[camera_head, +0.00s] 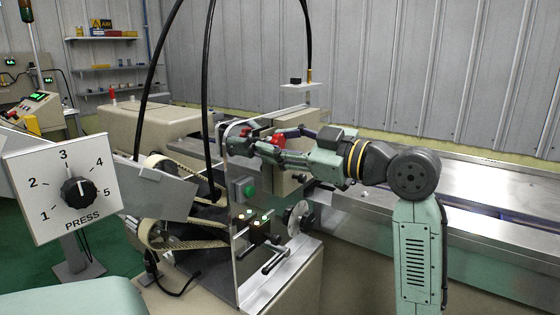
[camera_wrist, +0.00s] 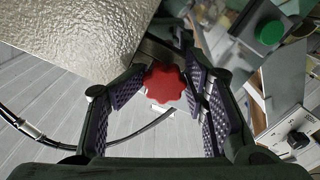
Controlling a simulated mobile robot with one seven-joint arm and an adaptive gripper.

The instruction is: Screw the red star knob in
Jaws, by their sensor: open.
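The red star knob (camera_wrist: 165,85) shows in the wrist view, face on, on a dark metal part of the machine. My gripper (camera_wrist: 162,88) is open, with its dark ridged finger pads to the left and right of the knob. Gaps show between the knob and the pads, so it is not gripped. I cannot tell how deep the fingers reach around it. In the head view my gripper (camera_head: 262,147) reaches left to the machine's upper part. Red shows close to it there, but the knob's outline is partly hidden. The knob's shaft is hidden.
A large pale panel (camera_wrist: 80,35) lies close to the left finger in the wrist view. A green button (camera_head: 249,189) sits below my gripper. Black cables (camera_head: 208,90) hang left of it. A dial box marked PRESS (camera_head: 62,185) stands at the left front. A steel conveyor (camera_head: 480,185) runs right.

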